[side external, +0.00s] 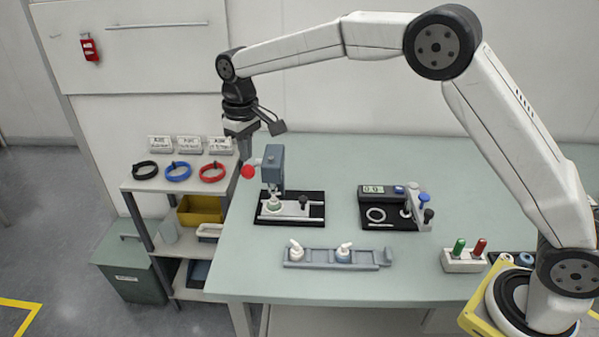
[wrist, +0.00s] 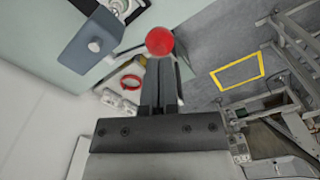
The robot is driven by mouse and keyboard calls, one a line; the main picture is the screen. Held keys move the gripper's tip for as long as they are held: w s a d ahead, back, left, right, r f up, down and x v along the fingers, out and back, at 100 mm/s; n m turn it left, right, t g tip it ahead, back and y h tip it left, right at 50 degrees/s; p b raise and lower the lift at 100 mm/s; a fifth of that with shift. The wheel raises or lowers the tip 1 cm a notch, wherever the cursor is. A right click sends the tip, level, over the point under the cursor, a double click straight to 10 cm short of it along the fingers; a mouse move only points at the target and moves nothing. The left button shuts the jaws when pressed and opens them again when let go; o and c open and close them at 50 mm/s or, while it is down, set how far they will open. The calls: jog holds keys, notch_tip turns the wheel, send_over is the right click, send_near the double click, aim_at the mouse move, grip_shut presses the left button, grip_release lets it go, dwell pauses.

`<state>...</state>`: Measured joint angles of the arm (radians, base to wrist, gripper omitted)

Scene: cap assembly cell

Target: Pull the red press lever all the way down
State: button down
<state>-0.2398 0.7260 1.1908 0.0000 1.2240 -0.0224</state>
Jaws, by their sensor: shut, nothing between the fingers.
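The press (side external: 273,168) is a blue-grey column on a black base at the table's left part. Its lever ends in a red ball knob (side external: 247,172) on the press's left side, roughly level with its head. My gripper (side external: 245,155) is shut and points down, just above and behind the knob. In the wrist view the shut fingers (wrist: 160,62) reach toward the red knob (wrist: 159,41), which shows right at their tips. I cannot tell whether they touch it. The press head (wrist: 95,42) shows to the left there. A white part (side external: 274,203) sits under the press head.
A device with a display (side external: 375,190) stands right of the press. A grey tray (side external: 318,258) with two white parts lies in front. A shelf (side external: 185,187) with coloured rings stands left of the table. The table's front right has a block (side external: 463,262) with green and red pegs.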

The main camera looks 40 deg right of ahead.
jog(key=shift+f, duration=0.4)
jog(key=shift+f, duration=0.3)
